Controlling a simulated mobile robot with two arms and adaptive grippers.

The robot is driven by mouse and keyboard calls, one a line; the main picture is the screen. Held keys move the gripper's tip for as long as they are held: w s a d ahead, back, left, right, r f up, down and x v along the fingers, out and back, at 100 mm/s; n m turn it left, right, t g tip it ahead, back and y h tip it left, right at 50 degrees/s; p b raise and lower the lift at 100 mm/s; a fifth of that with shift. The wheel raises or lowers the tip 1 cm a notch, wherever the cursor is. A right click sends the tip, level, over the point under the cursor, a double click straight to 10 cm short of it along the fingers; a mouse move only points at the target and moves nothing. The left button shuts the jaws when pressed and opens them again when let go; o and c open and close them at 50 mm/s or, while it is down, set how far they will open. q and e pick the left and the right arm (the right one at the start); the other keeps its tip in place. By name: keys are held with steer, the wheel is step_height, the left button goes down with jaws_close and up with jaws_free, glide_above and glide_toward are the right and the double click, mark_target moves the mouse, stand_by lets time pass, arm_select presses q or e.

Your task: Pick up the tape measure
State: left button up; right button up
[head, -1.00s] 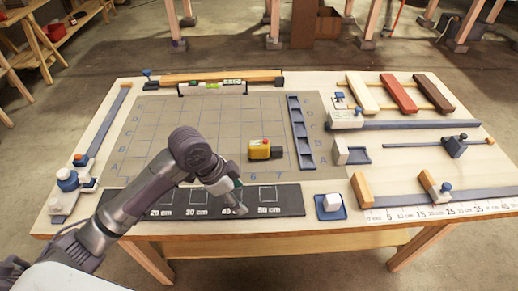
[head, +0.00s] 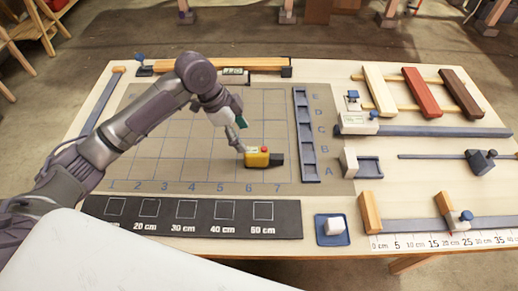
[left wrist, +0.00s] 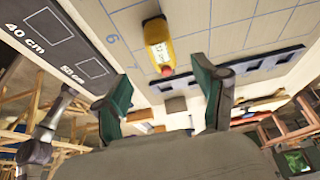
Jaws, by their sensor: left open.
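The tape measure (head: 258,158) is yellow and black with a red button on top. It lies on the gridded mat (head: 160,160), above the 6 and 7 labels. My left gripper (head: 240,147) is just to the left of the tape measure in the head view, pointing down; whether it touches cannot be told. In the left wrist view the tape measure (left wrist: 158,45) shows beyond and between the two green-padded fingers of the open left gripper (left wrist: 165,98), with nothing held between them. My right gripper is not in view.
A black board with cm squares (head: 190,217) lies in front of the mat. A dark slotted tray (head: 307,135) stands right of it. Colored laths (head: 423,90) and clamps fill the right side.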

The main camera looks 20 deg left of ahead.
mark_target(255, 151)
arm_select(q)
steer(key=x, duration=0.5)
steer(key=shift+s+d+f+p, duration=0.25)
steer(key=shift+d+f+p, duration=0.05)
steer(key=shift+f, duration=0.05)
steer(key=shift+w+f, duration=0.15)
steer(key=shift+f, duration=0.1)
steer(key=shift+w+d+f+p, duration=0.2)
steer(key=shift+d+f+p, duration=0.15)
steer(key=shift+f, duration=0.2)
steer(key=shift+w+d+f+p, duration=0.25)
steer(key=shift+d+f, duration=0.15)
steer(key=shift+f, duration=0.15)
steer(key=shift+x, duration=1.1)
steer(key=shift+f, duration=0.15)
steer(key=shift+c, duration=0.8)
steer(key=shift+w, duration=0.1)
jaws_close()
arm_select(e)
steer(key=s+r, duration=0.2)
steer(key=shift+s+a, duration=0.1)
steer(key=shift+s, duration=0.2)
